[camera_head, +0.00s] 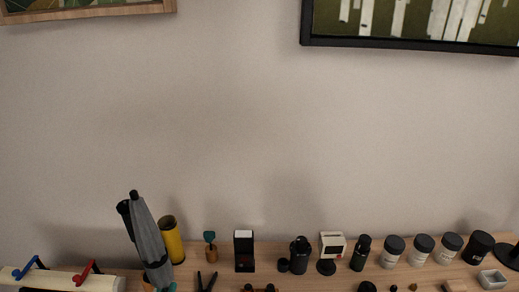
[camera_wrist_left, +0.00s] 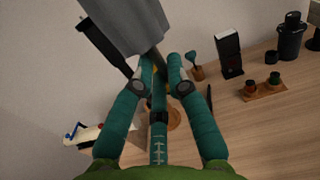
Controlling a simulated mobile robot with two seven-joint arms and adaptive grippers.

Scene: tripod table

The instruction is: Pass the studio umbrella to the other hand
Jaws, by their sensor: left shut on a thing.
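The studio umbrella (camera_head: 150,240), grey, folded and with a dark tip, stands tilted at the lower left of the head view. Its grey canopy also fills the top of the left wrist view (camera_wrist_left: 125,25). My left gripper (camera_wrist_left: 160,65) has teal fingers closed on the umbrella's dark lower part. The umbrella's lower end is hidden behind the fingers. My right gripper is in neither view.
A black long object (camera_head: 124,210) and a yellow cylinder (camera_head: 172,242) stand close beside the umbrella. A black box (camera_head: 244,252), a small white device (camera_head: 332,245) and several dark-lidded jars (camera_head: 421,249) line the wooden table (camera_wrist_left: 265,130). A cream roll with clamps (camera_head: 60,280) lies left.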

